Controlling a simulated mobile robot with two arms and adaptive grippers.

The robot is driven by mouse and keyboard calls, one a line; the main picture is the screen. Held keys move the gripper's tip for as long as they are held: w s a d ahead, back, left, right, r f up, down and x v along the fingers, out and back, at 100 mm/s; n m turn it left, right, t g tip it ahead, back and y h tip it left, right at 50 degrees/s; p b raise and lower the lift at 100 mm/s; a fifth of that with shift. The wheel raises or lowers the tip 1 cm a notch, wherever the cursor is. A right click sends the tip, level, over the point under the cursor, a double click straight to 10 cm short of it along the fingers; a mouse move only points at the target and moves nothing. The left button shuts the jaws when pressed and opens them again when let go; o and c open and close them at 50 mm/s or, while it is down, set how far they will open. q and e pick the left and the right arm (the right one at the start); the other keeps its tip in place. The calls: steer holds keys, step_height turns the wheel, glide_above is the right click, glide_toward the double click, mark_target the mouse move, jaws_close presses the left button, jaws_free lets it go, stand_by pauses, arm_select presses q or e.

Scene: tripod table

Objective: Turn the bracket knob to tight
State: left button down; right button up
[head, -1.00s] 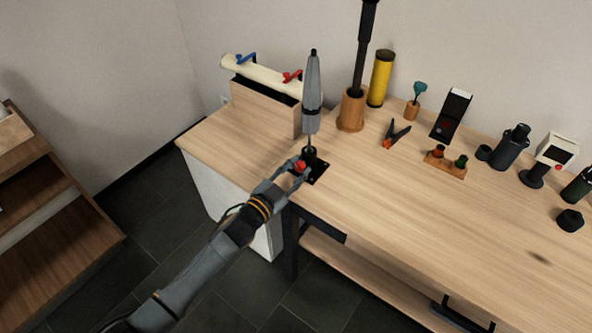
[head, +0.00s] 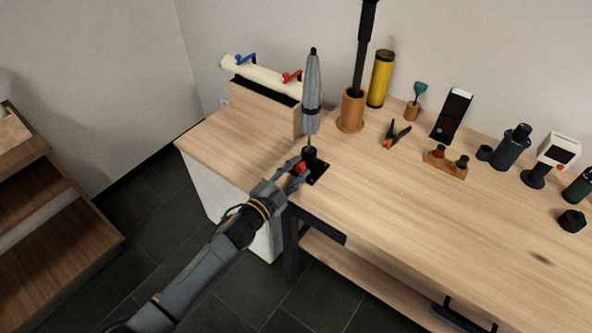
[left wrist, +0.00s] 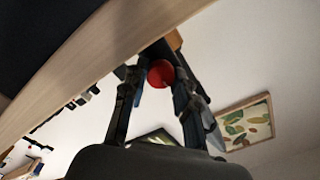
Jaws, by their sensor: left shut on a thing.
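The red bracket knob (head: 301,168) sits on the near side of a black bracket (head: 317,172) at the table's front left edge. A closed grey umbrella (head: 312,92) stands upright in the bracket. My left gripper (head: 298,167) is shut on the red knob, reaching it from the front left. In the left wrist view the knob (left wrist: 161,73) shows between the two dark fingers. The knob's marking and how far it is turned cannot be read. My right gripper is in no view.
Behind the bracket stand a cream rail with blue and red clamps (head: 262,76), a wooden cup (head: 351,110) holding a black pole, and a yellow tube (head: 380,78). Pliers (head: 396,134) and several small tools lie to the right. The table's front middle (head: 420,220) is clear.

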arm_select(q)
steer(key=c, duration=1)
jaws_free()
steer(key=shift+s, duration=0.15)
steer(key=v, duration=1.2)
steer(key=shift+f, duration=0.1)
